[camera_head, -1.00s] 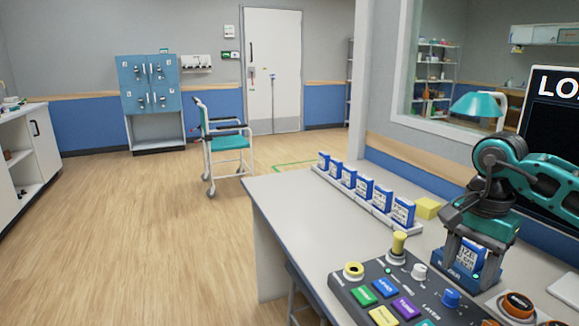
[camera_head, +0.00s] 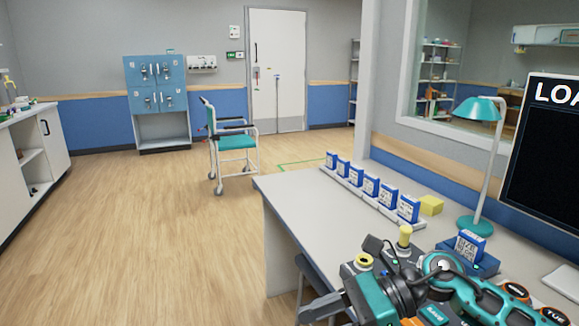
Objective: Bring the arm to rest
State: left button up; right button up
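My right arm comes in from the lower right and is folded low over the front of the desk. Its gripper (camera_head: 322,308) points to the left beside the control panel, away from the cards. Part of it runs toward the bottom edge, and I cannot tell whether its fingers are open or shut. A blue card with a white printed label (camera_head: 469,244) stands upright in a blue dock (camera_head: 484,264) behind the arm, apart from the gripper. My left gripper is not in view.
The desk (camera_head: 300,195) holds a rack of several blue cards (camera_head: 371,185), a yellow block (camera_head: 431,205), a teal lamp (camera_head: 478,110) and a monitor (camera_head: 545,150). My arm covers much of the button panel. A wheelchair (camera_head: 232,142) stands on open wooden floor to the left.

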jog(key=a+r+m+t+y, duration=0.3)
jog(key=m+y, duration=0.2)
jog(key=m, duration=0.3)
jog(key=d+f+m+t+h+p, duration=0.2)
jog(key=d+f+m+t+h, duration=0.45)
jog(key=m, duration=1.05)
jog(key=d+f+m+t+h+p, duration=0.1)
jog(key=d+f+m+t+h, duration=0.6)
jog(key=m, duration=1.1)
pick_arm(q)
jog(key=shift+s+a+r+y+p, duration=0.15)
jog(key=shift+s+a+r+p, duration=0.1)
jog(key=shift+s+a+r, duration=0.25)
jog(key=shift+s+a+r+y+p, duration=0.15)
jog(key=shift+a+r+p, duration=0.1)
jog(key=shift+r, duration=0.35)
pick_arm(e)
jog(key=s+d+f+m+g+h, duration=0.2)
jog(key=s+f+m+g+h, duration=0.1)
jog(key=s+f+m, duration=0.5)
notch_tip(320, 180, down, 2)
jog(key=s, duration=0.3)
jog(key=shift+d+g, duration=0.35)
jog(key=shift+d, duration=0.05)
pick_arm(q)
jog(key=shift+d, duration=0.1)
pick_arm(e)
jog(key=shift+w, duration=0.1)
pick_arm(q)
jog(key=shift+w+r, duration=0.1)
